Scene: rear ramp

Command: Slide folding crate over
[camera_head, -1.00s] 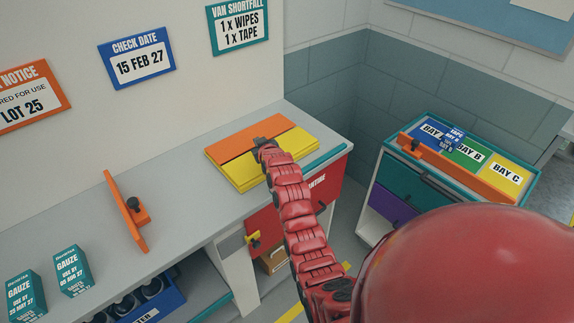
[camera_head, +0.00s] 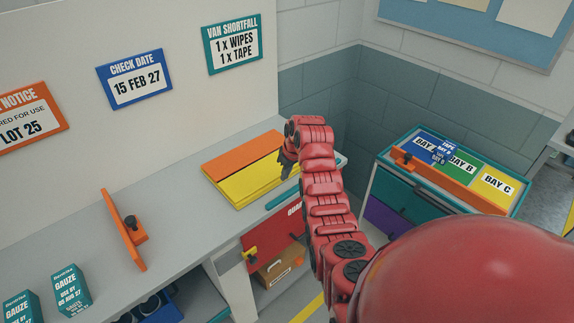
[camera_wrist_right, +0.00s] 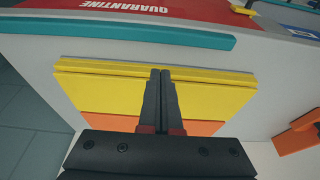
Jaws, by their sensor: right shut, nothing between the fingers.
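The folding crate (camera_head: 232,178) lies flat on the grey counter, folded, with yellow panels in front and an orange one behind. It also shows in the right wrist view (camera_wrist_right: 100,95). My right gripper (camera_head: 286,172) is over the crate's right end, with its arm hiding that end in the head view. In the right wrist view the two fingers (camera_wrist_right: 160,72) are together and empty, their tips at the crate's yellow edge; I cannot tell whether they touch it. My left gripper is not in view.
A teal strip (camera_head: 283,194) runs along the counter's edge beside the crate, above a red quarantine front (camera_head: 270,238). An orange bracket (camera_head: 123,230) and gauze boxes (camera_head: 70,288) stand to the left. A bay-labelled cabinet (camera_head: 400,192) stands right.

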